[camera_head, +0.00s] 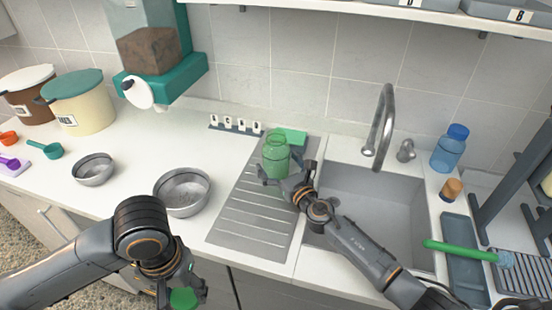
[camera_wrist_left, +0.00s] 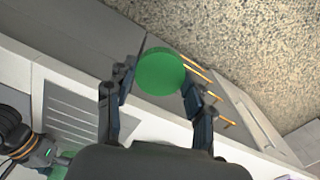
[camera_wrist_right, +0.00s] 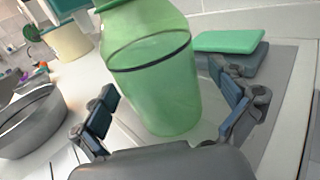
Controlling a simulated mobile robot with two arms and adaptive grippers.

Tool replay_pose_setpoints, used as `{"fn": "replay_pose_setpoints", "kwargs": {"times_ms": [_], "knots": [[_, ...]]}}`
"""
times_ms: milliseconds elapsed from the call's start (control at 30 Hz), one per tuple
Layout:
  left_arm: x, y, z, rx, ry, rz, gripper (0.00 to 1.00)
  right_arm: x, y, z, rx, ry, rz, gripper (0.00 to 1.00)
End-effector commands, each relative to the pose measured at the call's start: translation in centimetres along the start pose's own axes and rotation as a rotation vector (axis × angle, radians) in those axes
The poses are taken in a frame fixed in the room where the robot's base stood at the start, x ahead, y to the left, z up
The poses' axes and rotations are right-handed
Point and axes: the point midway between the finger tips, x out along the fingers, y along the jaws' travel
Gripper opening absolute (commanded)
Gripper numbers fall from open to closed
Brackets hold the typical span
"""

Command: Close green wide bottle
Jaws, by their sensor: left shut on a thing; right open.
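The green wide bottle (camera_head: 276,158) stands upright on the ribbed drainboard left of the sink, with no cap on it in the head view. My right gripper (camera_head: 277,178) is open, with its fingers on either side of the bottle. In the right wrist view the bottle (camera_wrist_right: 160,85) stands between the open fingers (camera_wrist_right: 170,115). My left gripper (camera_head: 182,290) is shut on a round green cap (camera_head: 184,298), low at the counter's front edge. In the left wrist view the cap (camera_wrist_left: 160,72) sits between the fingertips (camera_wrist_left: 158,88).
Two metal bowls (camera_head: 183,192) (camera_head: 93,169) stand on the counter to the left. A green sponge (camera_head: 292,136) lies behind the bottle. The sink (camera_head: 375,205) with its tall faucet (camera_head: 380,125) is to the right. A blue bottle (camera_head: 450,150) stands beyond it.

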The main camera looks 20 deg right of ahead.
Motion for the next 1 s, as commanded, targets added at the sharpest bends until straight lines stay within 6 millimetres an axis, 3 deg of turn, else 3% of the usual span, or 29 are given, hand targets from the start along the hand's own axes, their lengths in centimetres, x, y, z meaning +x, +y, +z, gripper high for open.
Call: {"fn": "replay_pose_setpoints", "kwargs": {"times_ms": [433,733,1000], "knots": [[0.08,0.00,0.00,0.000,0.000,0.000,0.43,0.67,0.00,-0.01,-0.001,0.001,0.001,0.97],[0.08,0.00,0.00,0.000,0.000,0.000,0.43,0.66,0.00,-0.01,-0.001,0.001,0.001,0.36],[-0.12,0.00,0.00,0.000,0.000,0.000,0.43,0.68,-0.01,0.29,-0.001,-0.001,0.000,0.36]]}}
